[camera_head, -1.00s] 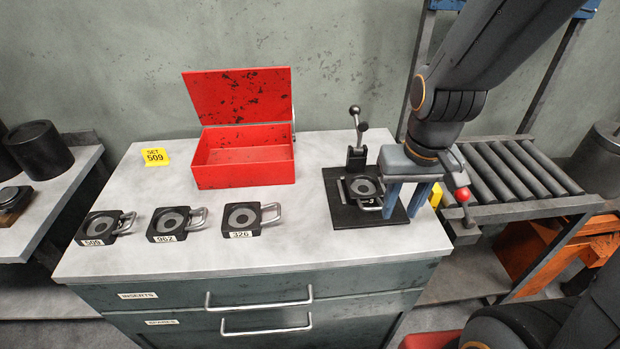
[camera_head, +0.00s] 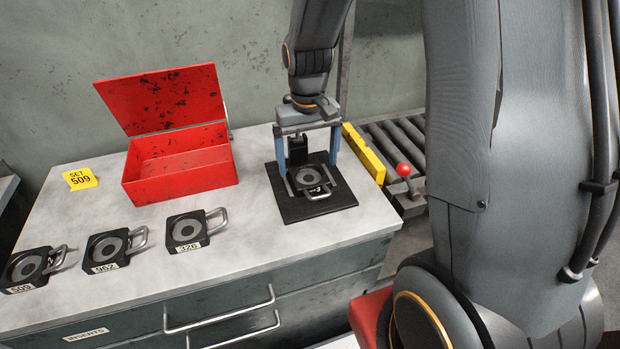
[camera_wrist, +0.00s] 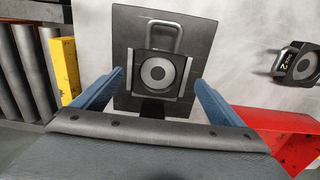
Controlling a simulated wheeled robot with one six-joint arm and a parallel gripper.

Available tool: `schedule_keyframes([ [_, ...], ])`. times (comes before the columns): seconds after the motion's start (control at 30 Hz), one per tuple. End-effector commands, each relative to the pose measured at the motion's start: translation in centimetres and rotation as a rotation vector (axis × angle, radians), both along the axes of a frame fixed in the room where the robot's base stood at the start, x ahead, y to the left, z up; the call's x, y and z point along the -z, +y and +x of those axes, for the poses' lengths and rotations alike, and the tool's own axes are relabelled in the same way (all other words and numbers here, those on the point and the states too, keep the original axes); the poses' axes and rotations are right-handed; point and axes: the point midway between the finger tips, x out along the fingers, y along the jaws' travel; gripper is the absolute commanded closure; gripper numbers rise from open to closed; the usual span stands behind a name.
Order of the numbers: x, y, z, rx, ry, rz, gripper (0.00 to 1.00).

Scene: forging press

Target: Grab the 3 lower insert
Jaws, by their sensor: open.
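The insert marked 3 (camera_head: 309,179) is a dark square block with a grey ring and a metal loop handle. It lies in the fixture on a black base plate (camera_head: 345,197), its handle toward the front of the table. It also shows in the wrist view (camera_wrist: 158,68), between metal side rails. My gripper (camera_head: 309,178) is open, with its two blue fingers hanging on either side of the fixture.
Inserts 509 (camera_head: 26,268), 962 (camera_head: 108,248) and 326 (camera_head: 187,230) lie in a row to the left. An open red box (camera_head: 180,170) and a yellow SET 509 sign (camera_head: 80,179) stand behind them. A yellow block (camera_head: 364,154) and a roller conveyor (camera_head: 400,135) are close on the right.

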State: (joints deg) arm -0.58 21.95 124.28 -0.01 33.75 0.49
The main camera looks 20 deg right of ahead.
Motion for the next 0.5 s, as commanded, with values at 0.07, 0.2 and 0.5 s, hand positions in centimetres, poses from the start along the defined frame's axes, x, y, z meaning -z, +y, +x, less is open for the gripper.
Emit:
schedule_keyframes([
  [0.07, 0.9, -0.2, -0.1, 0.002, 0.005, 0.000, 0.08],
  [0.2, 2.6, -0.3, 0.0, 0.002, 0.005, 0.000, 0.08],
  [0.5, 4.2, -0.3, 0.1, 0.002, 0.000, 0.000, 0.08],
])
